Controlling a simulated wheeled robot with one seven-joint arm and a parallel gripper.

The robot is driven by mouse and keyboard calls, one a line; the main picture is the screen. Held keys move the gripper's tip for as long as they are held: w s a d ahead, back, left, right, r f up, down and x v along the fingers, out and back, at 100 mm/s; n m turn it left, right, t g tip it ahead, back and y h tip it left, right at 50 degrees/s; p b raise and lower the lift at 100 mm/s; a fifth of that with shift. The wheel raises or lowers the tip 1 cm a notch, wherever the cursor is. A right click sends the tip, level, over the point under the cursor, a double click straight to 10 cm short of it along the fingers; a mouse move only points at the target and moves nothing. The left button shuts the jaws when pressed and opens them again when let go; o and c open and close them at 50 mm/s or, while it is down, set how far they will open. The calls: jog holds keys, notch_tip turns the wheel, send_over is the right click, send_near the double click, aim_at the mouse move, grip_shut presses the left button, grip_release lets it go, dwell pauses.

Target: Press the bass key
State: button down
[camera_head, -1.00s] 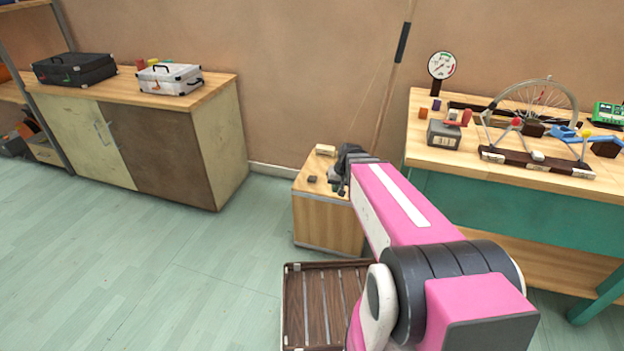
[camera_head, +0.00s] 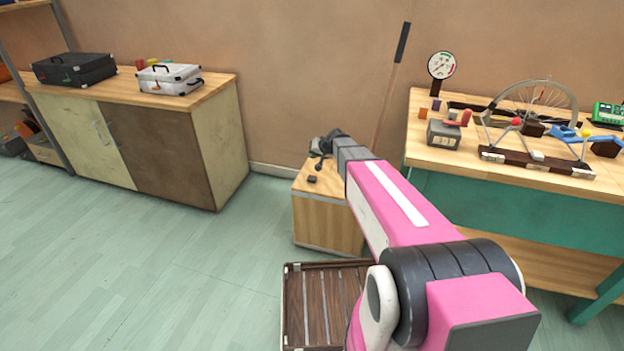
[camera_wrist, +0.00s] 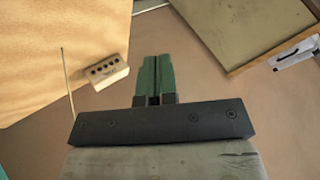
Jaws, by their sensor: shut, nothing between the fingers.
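My gripper (camera_head: 322,147) is over the back part of the small wooden cabinet (camera_head: 325,222) in the head view. In the wrist view my gripper (camera_wrist: 152,76) shows two green fingers side by side, shut with nothing between them. A pale block with several dark holes (camera_wrist: 107,72) lies at the edge of a wooden surface, left of the fingertips and apart from them. A small dark piece (camera_head: 312,179) sits on the cabinet top in the head view, below my gripper. I cannot tell which thing is the bass key. My gripper and arm hide part of the cabinet top.
A slatted dark tray (camera_head: 325,300) is on the floor before the cabinet. A workbench (camera_head: 470,172) with a bicycle wheel (camera_head: 540,100) and other parts stands right. A pole with a dark grip (camera_head: 402,42) leans behind. Cases stand on the left cupboard (camera_head: 160,150). The left floor is clear.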

aim_at(313, 177)
jog(key=shift+f, duration=0.15)
jog(key=shift+f, duration=4.3)
jog(key=shift+f, duration=0.4)
jog(key=shift+f, duration=0.55)
jog(key=shift+r, duration=0.95)
jog(key=shift+r, duration=0.1)
